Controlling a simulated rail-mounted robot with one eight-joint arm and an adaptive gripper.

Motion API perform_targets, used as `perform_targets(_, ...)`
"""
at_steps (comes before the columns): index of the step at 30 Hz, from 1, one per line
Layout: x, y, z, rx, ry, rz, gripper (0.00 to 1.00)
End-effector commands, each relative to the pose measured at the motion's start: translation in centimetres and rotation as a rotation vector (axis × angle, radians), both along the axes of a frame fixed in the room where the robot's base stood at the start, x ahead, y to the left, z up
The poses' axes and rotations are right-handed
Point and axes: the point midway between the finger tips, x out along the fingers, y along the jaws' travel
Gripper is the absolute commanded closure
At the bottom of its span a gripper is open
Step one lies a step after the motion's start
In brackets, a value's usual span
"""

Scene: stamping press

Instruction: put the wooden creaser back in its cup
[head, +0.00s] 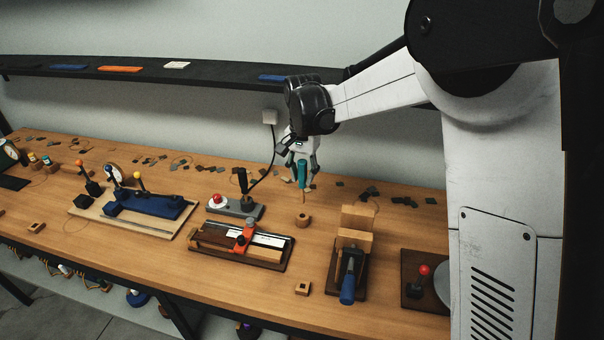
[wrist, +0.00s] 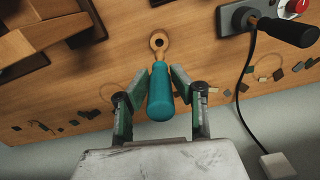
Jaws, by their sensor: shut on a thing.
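My gripper (head: 302,170) points down over the bench and is shut on a tool with a teal handle, which I take to be the creaser (head: 302,177). In the wrist view the teal handle (wrist: 160,96) lies between the two fingers (wrist: 160,78), its narrow end pointing away from the camera. A small wooden cup (head: 303,220) stands on the bench just below the tool. In the wrist view the cup (wrist: 158,36) shows as a ring with a dark hole, just beyond the tool's tip. In the head view the tip and cup look apart.
A grey box with a red button and black lever (head: 236,207) stands left of the cup. A red-clamped fixture (head: 242,240) is in front of it, and a wooden press with a blue handle (head: 347,270) is at right. Another small wooden block (head: 303,288) sits nearer the front edge. Dark scraps lie behind.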

Motion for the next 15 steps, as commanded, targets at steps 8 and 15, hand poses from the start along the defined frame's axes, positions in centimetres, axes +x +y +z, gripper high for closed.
perform_targets(8,0.0,0.0,-0.1,0.0,0.0,0.0,1.0)
perform_targets(15,0.0,0.0,-1.6,-0.001,0.0,0.0,1.0)
